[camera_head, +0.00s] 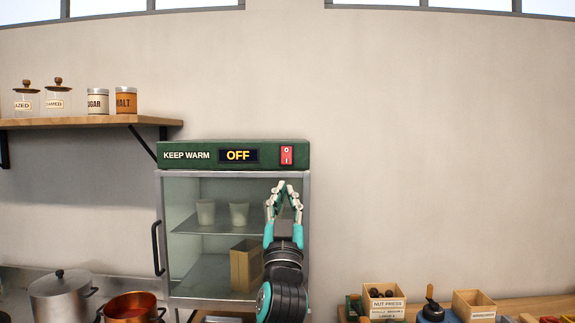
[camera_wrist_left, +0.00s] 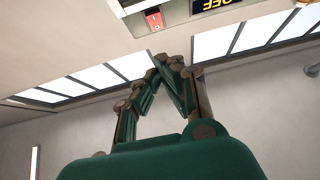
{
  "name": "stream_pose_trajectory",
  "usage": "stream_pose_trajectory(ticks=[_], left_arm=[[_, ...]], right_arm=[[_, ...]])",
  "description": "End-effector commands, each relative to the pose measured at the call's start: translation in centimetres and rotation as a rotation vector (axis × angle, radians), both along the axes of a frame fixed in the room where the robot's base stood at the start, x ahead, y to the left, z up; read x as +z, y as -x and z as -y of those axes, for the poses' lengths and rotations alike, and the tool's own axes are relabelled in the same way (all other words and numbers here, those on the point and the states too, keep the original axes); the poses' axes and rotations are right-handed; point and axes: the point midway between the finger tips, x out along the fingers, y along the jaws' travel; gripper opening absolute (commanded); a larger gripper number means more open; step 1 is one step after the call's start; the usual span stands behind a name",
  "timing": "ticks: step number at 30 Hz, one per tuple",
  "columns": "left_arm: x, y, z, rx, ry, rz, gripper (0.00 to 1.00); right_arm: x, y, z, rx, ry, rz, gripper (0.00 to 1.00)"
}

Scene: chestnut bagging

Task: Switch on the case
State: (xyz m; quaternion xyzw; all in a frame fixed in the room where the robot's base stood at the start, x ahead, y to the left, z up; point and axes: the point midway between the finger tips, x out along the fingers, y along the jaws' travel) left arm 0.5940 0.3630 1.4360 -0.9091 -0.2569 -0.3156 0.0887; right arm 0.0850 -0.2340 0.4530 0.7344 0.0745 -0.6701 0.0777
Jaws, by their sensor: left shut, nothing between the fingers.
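The warming case (camera_head: 164,222) stands in the middle of the head view, with a green top panel marked KEEP WARM. Its display (camera_head: 238,155) reads OFF in yellow letters. A red rocker switch (camera_head: 287,155) sits at the panel's right end; it also shows in the left wrist view (camera_wrist_left: 154,20), beside part of the display (camera_wrist_left: 212,3). My left gripper (camera_head: 281,186) is shut and empty, pointing up in front of the glass, below the switch and apart from it in the picture. Its closed fingertips also show in the left wrist view (camera_wrist_left: 168,60). My right gripper is in neither view.
Two pale cups (camera_head: 206,212) and a brown box (camera_head: 240,268) are inside the case behind glass. A dark door handle (camera_head: 157,248) is on its left. A pot (camera_head: 60,298) and copper pan (camera_head: 132,307) stand lower left. Wooden bins (camera_head: 473,306) stand lower right. A shelf (camera_head: 75,122) hangs upper left.

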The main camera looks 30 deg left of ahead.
Motion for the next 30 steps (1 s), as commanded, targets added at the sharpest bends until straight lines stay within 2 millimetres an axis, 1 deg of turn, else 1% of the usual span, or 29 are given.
stream_pose_trajectory(ticks=[7,11,14,24,25,27,30], left_arm=[[0.0,-0.1,-0.1,-0.001,0.001,-0.003,0.00],[0.9,-0.9,-0.5,0.002,0.000,-0.005,0.00],[2.1,-1.9,-1.2,0.001,0.001,-0.004,0.00],[6.6,-6.8,-4.2,0.001,0.001,-0.005,0.00],[6.6,-7.2,-4.4,0.001,0.003,-0.006,0.00],[6.0,-8.2,-5.1,0.001,0.005,-0.007,0.00],[5.7,-9.2,-5.7,0.000,0.004,-0.004,0.00]], right_arm=[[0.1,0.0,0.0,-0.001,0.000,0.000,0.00],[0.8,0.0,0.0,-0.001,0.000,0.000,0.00],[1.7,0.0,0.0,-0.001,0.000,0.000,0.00],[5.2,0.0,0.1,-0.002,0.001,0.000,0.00],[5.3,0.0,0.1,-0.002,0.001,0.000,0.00],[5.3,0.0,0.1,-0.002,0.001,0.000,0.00],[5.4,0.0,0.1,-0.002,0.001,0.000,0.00]])
